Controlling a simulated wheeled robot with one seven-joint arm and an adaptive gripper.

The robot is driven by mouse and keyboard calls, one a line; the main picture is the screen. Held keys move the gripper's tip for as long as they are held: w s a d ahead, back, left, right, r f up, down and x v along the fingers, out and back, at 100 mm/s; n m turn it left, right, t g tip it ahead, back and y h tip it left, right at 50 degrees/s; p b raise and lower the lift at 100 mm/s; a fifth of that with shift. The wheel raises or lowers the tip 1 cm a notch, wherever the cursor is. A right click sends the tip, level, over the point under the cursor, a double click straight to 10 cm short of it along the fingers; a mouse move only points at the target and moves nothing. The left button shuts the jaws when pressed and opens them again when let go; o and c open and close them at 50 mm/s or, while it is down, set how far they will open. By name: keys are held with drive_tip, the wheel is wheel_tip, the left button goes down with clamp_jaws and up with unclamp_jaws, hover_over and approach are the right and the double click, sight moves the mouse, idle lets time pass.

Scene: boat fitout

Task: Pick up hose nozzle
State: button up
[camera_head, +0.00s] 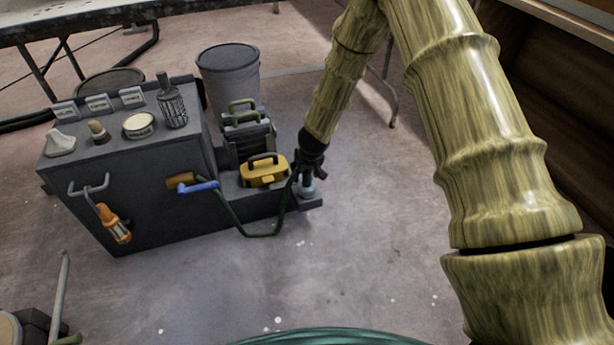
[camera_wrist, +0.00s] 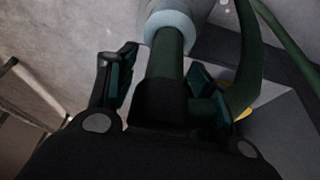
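The hose nozzle (camera_head: 308,188) stands at the right end of the low grey step, under my gripper (camera_head: 308,165). In the wrist view the nozzle (camera_wrist: 169,62) has a dark green stem, a pale blue ring and a dark collar. It lies between the two fingers of my gripper (camera_wrist: 162,85). The fingers are apart, with a visible gap between the left finger and the stem. The right finger is close to the nozzle; whether it touches is unclear. A green hose (camera_head: 246,232) loops down near the nozzle.
A yellow case (camera_head: 264,171) sits on the step just left of my gripper. A dark cabinet (camera_head: 150,190) with small items on top stands further left, with an orange tool (camera_head: 114,224) hung on its front. A grey bin (camera_head: 229,75) stands behind.

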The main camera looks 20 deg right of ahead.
clamp_jaws()
